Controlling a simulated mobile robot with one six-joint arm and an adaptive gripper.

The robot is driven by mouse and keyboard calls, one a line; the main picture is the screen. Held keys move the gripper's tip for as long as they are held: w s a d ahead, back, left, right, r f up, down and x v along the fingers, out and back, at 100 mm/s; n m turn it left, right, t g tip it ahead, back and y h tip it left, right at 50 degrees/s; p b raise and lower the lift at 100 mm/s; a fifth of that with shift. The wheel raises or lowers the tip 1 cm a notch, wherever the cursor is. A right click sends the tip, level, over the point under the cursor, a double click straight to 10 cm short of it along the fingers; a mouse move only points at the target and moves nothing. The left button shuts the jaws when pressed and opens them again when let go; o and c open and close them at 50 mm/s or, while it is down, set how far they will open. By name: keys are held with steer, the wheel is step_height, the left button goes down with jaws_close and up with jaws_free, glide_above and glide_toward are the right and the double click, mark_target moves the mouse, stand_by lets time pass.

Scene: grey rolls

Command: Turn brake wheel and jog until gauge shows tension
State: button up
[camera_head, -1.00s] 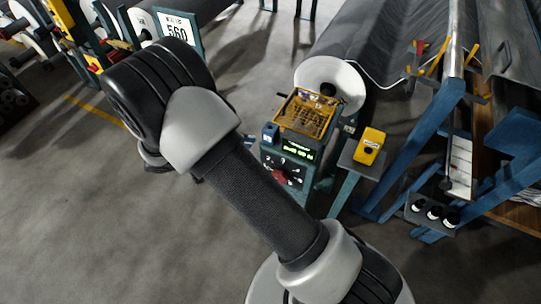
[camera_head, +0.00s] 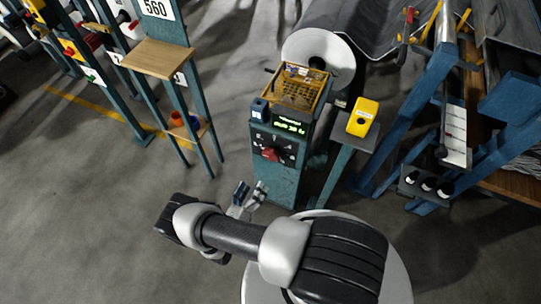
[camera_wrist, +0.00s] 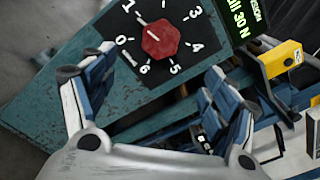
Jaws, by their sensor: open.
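The red brake wheel (camera_head: 269,154) sits on the dark front panel of a teal stand. In the wrist view the red six-sided wheel (camera_wrist: 160,38) is ringed by a white scale of 0 to 6, with a pale line on it toward upper left. A yellow box (camera_head: 362,117) with a dark spot, perhaps the jog button, is at right. My gripper (camera_head: 249,196) is open, empty and below the wheel; its fingers (camera_wrist: 155,75) are apart.
An amber-covered tray (camera_head: 296,88) tops the stand, with a white roll end (camera_head: 320,60) behind. A wooden-topped shelf (camera_head: 155,58) stands at left. Floor at front left is clear.

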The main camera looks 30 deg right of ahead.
mark_target(270, 157)
steer(key=b+x, duration=0.2)
steer(key=x, duration=1.4)
steer(key=shift+c, duration=0.4)
steer(key=c, duration=1)
